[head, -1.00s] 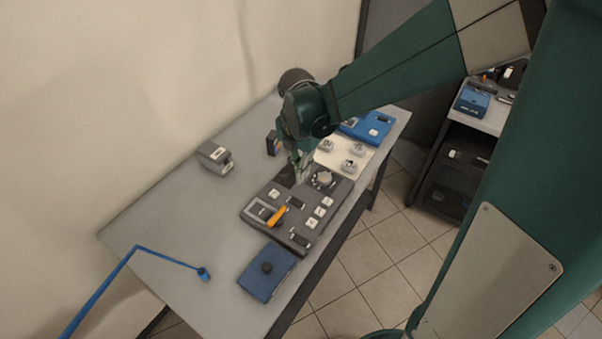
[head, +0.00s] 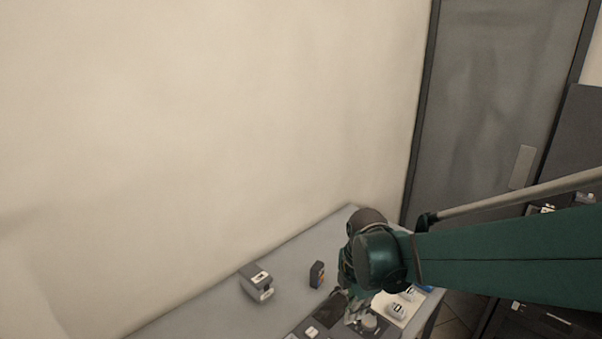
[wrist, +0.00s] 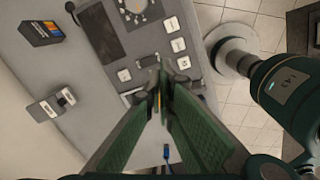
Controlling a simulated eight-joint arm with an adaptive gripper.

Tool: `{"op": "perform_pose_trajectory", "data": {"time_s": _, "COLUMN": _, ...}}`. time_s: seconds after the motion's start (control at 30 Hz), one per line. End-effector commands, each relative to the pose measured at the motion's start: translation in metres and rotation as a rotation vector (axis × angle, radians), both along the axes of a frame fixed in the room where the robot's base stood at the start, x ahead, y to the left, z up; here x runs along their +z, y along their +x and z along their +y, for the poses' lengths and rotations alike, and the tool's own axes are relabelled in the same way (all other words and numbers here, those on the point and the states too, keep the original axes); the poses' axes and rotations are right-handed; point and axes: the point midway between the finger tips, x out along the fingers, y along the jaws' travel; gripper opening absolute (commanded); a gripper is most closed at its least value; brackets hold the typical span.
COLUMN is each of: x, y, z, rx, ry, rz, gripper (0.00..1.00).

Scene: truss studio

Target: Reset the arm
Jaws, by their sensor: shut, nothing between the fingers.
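My gripper (wrist: 160,85) is shut and empty in the wrist view, its green fingers meeting above the control panel. In the head view my gripper is low in the picture, mostly hidden behind my wrist, over the table (head: 205,315). Only the far part of the control panel (head: 325,325) shows there; the rest is cut off by the lower edge.
A grey device (head: 257,282) and a small dark box (head: 317,274) stand on the table left of my wrist. A white board (head: 402,308) with knobs lies to the right. A pale wall (head: 220,120) rises behind the table, with a grey door (head: 490,110) at right.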

Motion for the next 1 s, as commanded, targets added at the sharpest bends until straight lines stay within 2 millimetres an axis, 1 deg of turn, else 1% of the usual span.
{"op": "perform_pose_trajectory", "data": {"time_s": 0.03, "x": 0.002, "y": -0.005, "z": -0.003, "rx": -0.048, "ry": 0.006, "rz": -0.014, "gripper": 0.00}}
{"op": "perform_pose_trajectory", "data": {"time_s": 0.5, "x": 0.031, "y": -0.038, "z": -0.026, "rx": -0.544, "ry": 0.103, "rz": -0.148, "gripper": 0.00}}
{"op": "perform_pose_trajectory", "data": {"time_s": 1.0, "x": 0.048, "y": -0.078, "z": -0.049, "rx": -1.059, "ry": 0.268, "rz": -0.266, "gripper": 0.00}}
